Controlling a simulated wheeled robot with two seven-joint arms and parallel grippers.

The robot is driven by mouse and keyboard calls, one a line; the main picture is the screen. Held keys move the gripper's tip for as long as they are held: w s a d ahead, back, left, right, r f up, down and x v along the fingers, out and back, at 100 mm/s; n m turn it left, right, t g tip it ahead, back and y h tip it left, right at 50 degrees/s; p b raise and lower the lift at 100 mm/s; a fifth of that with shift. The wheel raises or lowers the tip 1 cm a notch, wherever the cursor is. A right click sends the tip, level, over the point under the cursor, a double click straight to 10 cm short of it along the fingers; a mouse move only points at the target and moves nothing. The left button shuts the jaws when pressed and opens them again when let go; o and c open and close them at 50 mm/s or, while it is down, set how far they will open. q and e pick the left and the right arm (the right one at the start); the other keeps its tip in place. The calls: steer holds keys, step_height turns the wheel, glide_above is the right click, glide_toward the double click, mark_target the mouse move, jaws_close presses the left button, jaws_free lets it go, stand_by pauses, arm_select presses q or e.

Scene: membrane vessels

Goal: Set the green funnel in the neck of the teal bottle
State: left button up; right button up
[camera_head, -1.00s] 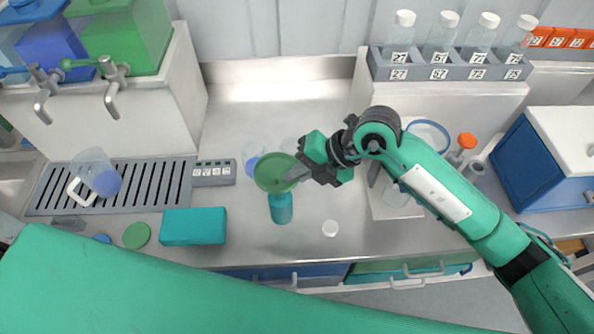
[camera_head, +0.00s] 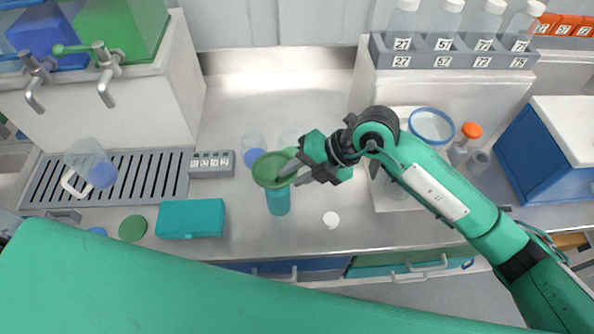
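The green funnel (camera_head: 268,168) is upright directly above the teal bottle (camera_head: 278,201), in line with its neck. The funnel's wide cone hides its stem and the bottle's mouth, so I cannot tell how deep it sits. The bottle stands upright on the steel counter. My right gripper (camera_head: 293,174) comes in from the right at the funnel's rim. Its fingers show apart, one over the cone's right side and one lower to the right. My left gripper is not in view.
Clear vessels (camera_head: 254,157) stand close behind the funnel. A teal box (camera_head: 190,219), a green disc (camera_head: 132,229) and a white cap (camera_head: 331,220) lie near the front. A drain grate (camera_head: 150,177) is at left, and a bottle rack (camera_head: 455,57) is at back right.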

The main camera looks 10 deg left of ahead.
steer(key=shift+r, duration=0.1)
steer(key=b+v, duration=0.3)
steer(key=v, duration=1)
steer(key=shift+d+r, duration=0.25)
steer(key=shift+d, duration=0.05)
